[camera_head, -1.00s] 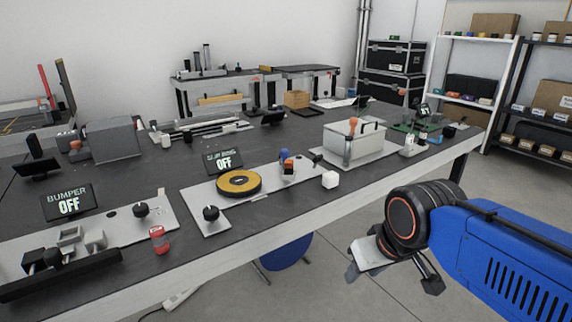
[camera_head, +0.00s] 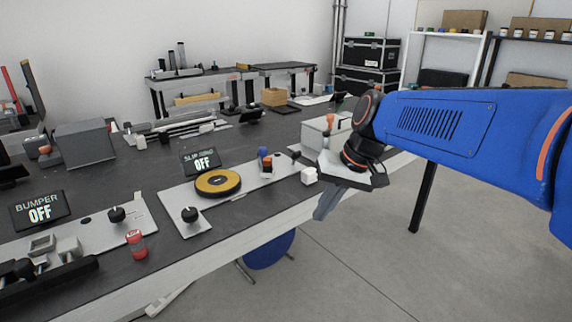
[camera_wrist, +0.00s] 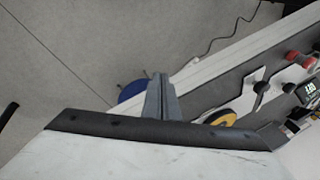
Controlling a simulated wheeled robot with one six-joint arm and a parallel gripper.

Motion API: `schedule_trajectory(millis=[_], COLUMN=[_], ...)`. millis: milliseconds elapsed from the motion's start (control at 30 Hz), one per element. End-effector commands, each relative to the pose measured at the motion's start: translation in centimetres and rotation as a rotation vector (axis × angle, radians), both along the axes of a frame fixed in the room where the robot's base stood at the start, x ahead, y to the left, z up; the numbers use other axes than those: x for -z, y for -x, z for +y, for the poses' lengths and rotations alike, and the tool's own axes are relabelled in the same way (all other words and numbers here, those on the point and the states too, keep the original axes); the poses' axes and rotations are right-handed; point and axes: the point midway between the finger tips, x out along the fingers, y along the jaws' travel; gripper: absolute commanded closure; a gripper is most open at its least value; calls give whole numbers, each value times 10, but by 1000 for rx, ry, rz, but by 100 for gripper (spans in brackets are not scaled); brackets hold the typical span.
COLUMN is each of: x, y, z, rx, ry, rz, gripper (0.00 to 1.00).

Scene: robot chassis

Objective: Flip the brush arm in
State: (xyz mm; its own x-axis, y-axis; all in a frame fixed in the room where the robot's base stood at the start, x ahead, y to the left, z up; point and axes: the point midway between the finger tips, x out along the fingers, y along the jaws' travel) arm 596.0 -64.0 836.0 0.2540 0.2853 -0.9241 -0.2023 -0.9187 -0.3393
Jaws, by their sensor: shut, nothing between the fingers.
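A pale panel (camera_head: 176,197) on the bench holds a yellow and black disc (camera_head: 217,183), a black knob (camera_head: 190,214) and a small post with a blue and an orange-red part (camera_head: 265,160). Its display (camera_head: 201,162) appears to read "SLIP RING OFF". I cannot tell for sure which part is the brush arm; it may be at that post. My gripper (camera_head: 325,208) is shut and empty, pointing down in front of the bench's front edge, right of the panel and apart from it. The wrist view shows the closed fingers (camera_wrist: 161,98) and part of the yellow disc (camera_wrist: 222,119).
A white cube (camera_head: 309,176) sits at the panel's right end. A bumper panel (camera_head: 103,222) with an OFF display (camera_head: 40,210) and a red-capped jar (camera_head: 136,243) are at left. A grey-white box (camera_head: 313,140) stands behind my wrist. A blue stool (camera_head: 268,250) is under the bench.

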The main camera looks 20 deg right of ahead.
Motion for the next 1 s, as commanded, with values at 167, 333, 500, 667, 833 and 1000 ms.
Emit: schedule_trajectory(millis=[167, 333, 500, 667, 833, 1000], x=[-19, -38, -56, -70, -80, -84], y=[-39, -75, -112, -141, -160, -167], z=[-11, -26, -47, -68, -85, -91], rx=[44, 78, 109, 130, 143, 146], ry=[-111, -220, -329, -418, -478, -501], rz=[24, 31, 26, 12, -5, -12], gripper=[100, 100, 100, 100, 100, 100])
